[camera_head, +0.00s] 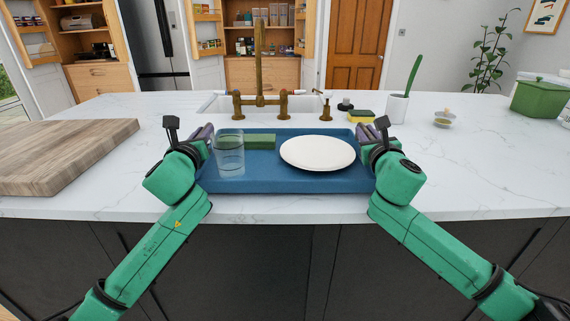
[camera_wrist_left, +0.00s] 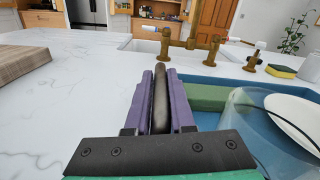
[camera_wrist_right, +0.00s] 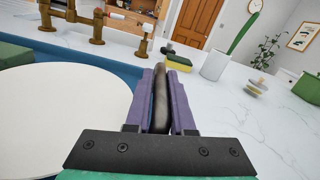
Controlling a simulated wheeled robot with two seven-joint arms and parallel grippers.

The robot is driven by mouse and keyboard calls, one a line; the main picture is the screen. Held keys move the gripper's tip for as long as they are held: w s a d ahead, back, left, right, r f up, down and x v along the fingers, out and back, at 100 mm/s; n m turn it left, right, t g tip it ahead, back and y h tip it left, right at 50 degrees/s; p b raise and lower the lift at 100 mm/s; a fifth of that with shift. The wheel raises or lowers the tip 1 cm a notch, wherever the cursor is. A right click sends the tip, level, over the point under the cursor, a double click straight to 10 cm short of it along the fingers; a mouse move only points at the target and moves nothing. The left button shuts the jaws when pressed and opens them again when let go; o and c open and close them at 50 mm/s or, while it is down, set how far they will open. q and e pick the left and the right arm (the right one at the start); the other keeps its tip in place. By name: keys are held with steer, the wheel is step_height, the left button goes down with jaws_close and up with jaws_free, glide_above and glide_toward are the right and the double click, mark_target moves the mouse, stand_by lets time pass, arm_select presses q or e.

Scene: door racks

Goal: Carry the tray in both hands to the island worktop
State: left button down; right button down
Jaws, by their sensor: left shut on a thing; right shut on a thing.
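The blue tray (camera_head: 262,185) is at the front of the white island worktop (camera_head: 95,208), level. I cannot tell whether it touches the surface. It holds a clear glass (camera_head: 229,155) at the left, a green block (camera_head: 261,140) at the back and a white plate (camera_head: 317,153) at the right. My left gripper (camera_head: 204,136) is shut on the tray's left handle, a dark bar between the purple fingers in the left wrist view (camera_wrist_left: 160,100). My right gripper (camera_head: 381,132) is shut on the right handle, also seen in the right wrist view (camera_wrist_right: 160,98).
A brass tap (camera_head: 260,80) and white sink (camera_head: 215,104) lie behind the tray. A wooden board (camera_head: 62,155) is at left. A sponge (camera_head: 361,116), a white cup with a green brush (camera_head: 397,107) and a green pot (camera_head: 540,98) stand at right. Worktop beside the right arm is clear.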

arm_select(q)
steer(key=c, duration=1.1)
jaws_free()
steer(key=shift+a+f, duration=0.2)
steer(key=shift+f, duration=0.05)
arm_select(e)
steer(key=c, duration=1.1)
jaws_free()
steer(key=shift+d+f, duration=0.15)
steer(key=shift+f, duration=0.15)
arm_select(q)
steer(key=o, duration=0.3)
steer(key=shift+r, duration=0.1)
arm_select(e)
steer(key=o, duration=0.3)
steer(key=shift+r, duration=0.15)
arm_select(q)
steer(key=shift+o, duration=0.2)
steer(key=shift+s+d, duration=0.1)
arm_select(e)
steer(key=shift+o, duration=0.2)
steer(key=shift+s, duration=0.1)
arm_select(q)
steer(key=shift+s, duration=0.1)
steer(key=s, duration=1.1)
steer(key=shift+s, duration=0.45)
arm_select(e)
steer(key=s, duration=1.2)
